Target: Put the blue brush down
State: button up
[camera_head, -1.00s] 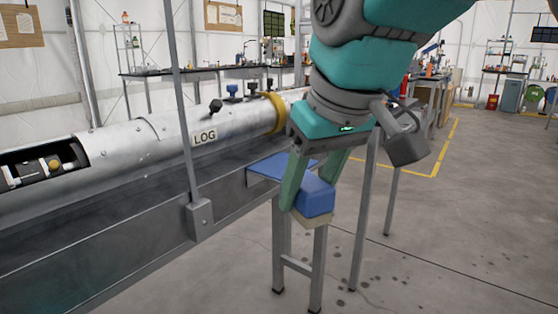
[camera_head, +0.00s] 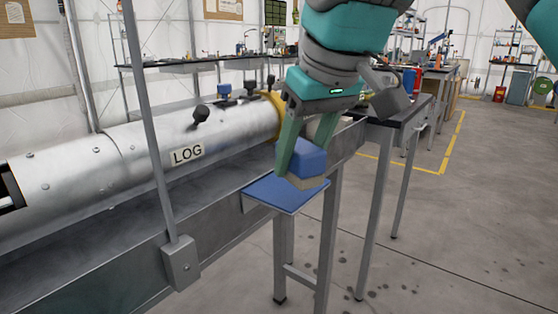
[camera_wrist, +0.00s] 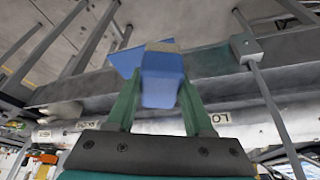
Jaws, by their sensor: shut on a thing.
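The blue brush (camera_head: 309,158) is a blue block with a beige bristle side facing down. My gripper (camera_head: 301,150) is shut on it, with green fingers on either side. I cannot tell whether the bristles touch the platform. In the wrist view the brush (camera_wrist: 162,76) sits between the two fingers, and part of the blue platform (camera_wrist: 126,62) shows behind it.
A silver cylinder labelled LOG (camera_head: 140,150) lies along the grey bench left of my gripper. A thin upright post with a box (camera_head: 181,262) stands in front. A dark-topped table (camera_head: 402,112) is behind on the right. Open floor lies to the right.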

send_over(283, 182)
jog(key=s, duration=0.1)
jog(key=shift+s+d+f+p, duration=0.1)
jog(key=shift+d+f+p, duration=0.2)
jog(key=shift+d+f, duration=0.1)
jog(key=shift+f, duration=1.7)
jog(key=shift+f, duration=0.2)
jog(key=o, duration=1.2)
jog(key=shift+r, duration=0.45)
jog(key=shift+v, duration=3.55)
